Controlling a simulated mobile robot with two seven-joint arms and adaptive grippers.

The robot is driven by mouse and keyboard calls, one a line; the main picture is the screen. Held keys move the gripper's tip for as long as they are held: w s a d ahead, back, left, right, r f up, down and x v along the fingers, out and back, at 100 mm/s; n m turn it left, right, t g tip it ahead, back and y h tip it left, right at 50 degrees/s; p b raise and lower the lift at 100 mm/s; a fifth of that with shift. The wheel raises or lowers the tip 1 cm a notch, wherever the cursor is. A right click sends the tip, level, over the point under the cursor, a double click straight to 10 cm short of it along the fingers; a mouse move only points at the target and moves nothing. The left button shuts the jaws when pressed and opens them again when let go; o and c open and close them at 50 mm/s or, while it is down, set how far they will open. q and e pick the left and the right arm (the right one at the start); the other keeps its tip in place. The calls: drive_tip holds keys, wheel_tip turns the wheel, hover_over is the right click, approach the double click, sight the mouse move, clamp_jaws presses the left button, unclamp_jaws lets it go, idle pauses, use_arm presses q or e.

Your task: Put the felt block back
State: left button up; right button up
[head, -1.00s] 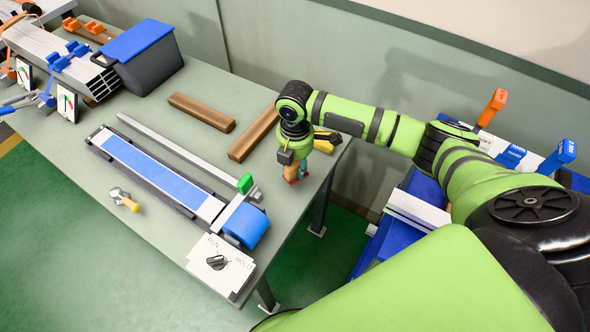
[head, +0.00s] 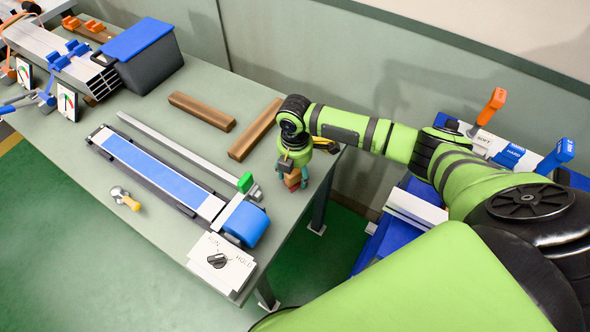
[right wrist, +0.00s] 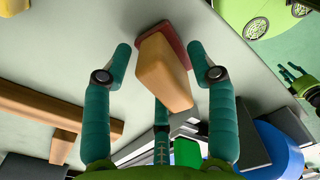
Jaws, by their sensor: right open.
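The felt block (right wrist: 165,75), a tan block with a dark red base, stands on the grey-green table near its right end. In the head view it shows small and partly covered (head: 292,179) under my right gripper (head: 292,182). In the right wrist view the fingers of my right gripper (right wrist: 165,75) are spread on both sides of the block, with gaps between, and do not close on it. My left gripper (right wrist: 289,74) shows small at the right edge of the right wrist view, its fingers apart and empty. It is outside the head view.
Two brown wooden bars (head: 202,111) lie behind a blue belt unit (head: 150,170) with a RUN/HOLD knob panel (head: 220,262). A dark bin with a blue lid (head: 145,55) stands at the back left. A blue rack with orange and blue handles (head: 492,106) is at right.

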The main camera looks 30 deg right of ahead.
drive_tip(key=shift+r, duration=0.55)
wheel_tip(320, 180, up, 11)
drive_tip(key=b, duration=0.2)
drive_tip(key=shift+r, duration=0.15)
